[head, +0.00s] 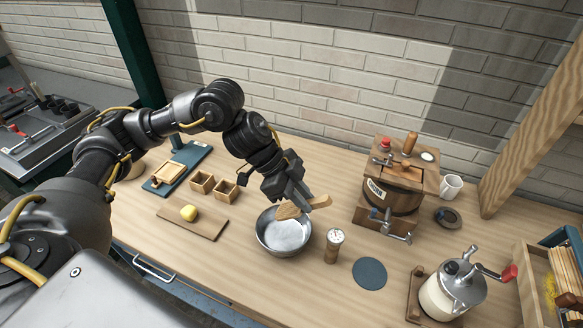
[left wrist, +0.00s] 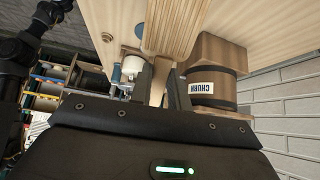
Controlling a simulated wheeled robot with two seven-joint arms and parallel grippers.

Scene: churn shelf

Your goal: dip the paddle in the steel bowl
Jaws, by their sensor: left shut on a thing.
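The steel bowl (head: 266,238) stands on the wooden bench in the middle of the head view, with its inside pale. The wooden paddle (head: 289,211) is held over the bowl's back edge, tilted; its broad part covers some of the rim. My left gripper (head: 299,196) is shut on the paddle above and behind the bowl. In the left wrist view the paddle (left wrist: 177,28) shows as a ridged wooden piece running up from between the fingers (left wrist: 160,88). I cannot tell whether the paddle touches the bowl. My right gripper is not in view.
The wooden churn (head: 390,198) stands right of the bowl, with a white mug (head: 451,187) beyond. A shaker (head: 333,246) and a dark round mat (head: 370,273) sit close to the bowl. A board (head: 193,222) with a yellow lump lies left. A cranked jar (head: 452,290) stands front right.

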